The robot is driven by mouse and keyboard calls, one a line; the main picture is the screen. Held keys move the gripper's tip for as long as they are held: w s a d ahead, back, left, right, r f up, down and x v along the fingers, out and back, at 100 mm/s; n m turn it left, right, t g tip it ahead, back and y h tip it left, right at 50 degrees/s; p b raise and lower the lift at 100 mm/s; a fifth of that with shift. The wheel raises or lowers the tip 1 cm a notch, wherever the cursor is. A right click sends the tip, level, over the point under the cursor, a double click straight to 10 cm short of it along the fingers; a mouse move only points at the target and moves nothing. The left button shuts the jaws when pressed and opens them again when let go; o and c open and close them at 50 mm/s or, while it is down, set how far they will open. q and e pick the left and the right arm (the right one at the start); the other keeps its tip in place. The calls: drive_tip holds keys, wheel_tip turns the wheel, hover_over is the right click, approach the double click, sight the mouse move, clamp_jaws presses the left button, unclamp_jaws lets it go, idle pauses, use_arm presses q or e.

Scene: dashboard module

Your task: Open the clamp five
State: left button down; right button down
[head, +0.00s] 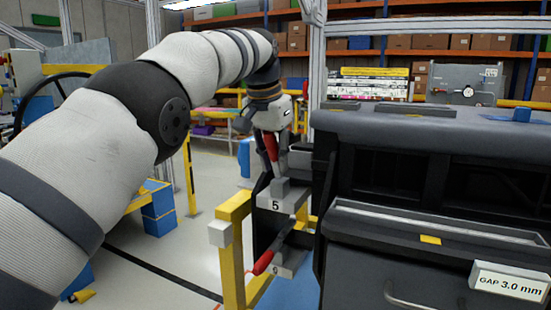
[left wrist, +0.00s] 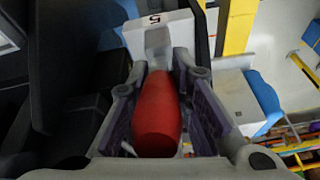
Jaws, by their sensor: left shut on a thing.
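Clamp five (head: 283,196) is a grey clamp with a white block marked "5", mounted on the yellow frame left of the dark dashboard module (head: 420,130). Its red handle (head: 271,146) points up in the head view. My left gripper (head: 270,140) is at this handle, above the number block. In the left wrist view the red handle (left wrist: 158,118) lies between the two fingers of my left gripper (left wrist: 165,120), which is shut on it. The label "5" (left wrist: 155,20) shows beyond it. My right gripper is not in view.
A second clamp with a red handle (head: 263,262) and a label, perhaps 6, sits just below. A yellow post (head: 232,260) stands left of it. The module has a "GAP 3.0 mm" sign (head: 508,282). The floor at left is mostly open.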

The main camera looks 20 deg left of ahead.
use_arm(q)
drive_tip(key=shift+w+r, duration=0.15)
drive_tip(key=shift+r, duration=0.3)
idle(0.4)
drive_tip(key=c, duration=1.4)
unclamp_jaws()
drive_tip(key=shift+w, duration=0.1)
drive_tip(key=shift+c, duration=0.2)
drive_tip(key=shift+f, duration=0.25)
drive_tip(key=shift+f, duration=0.1)
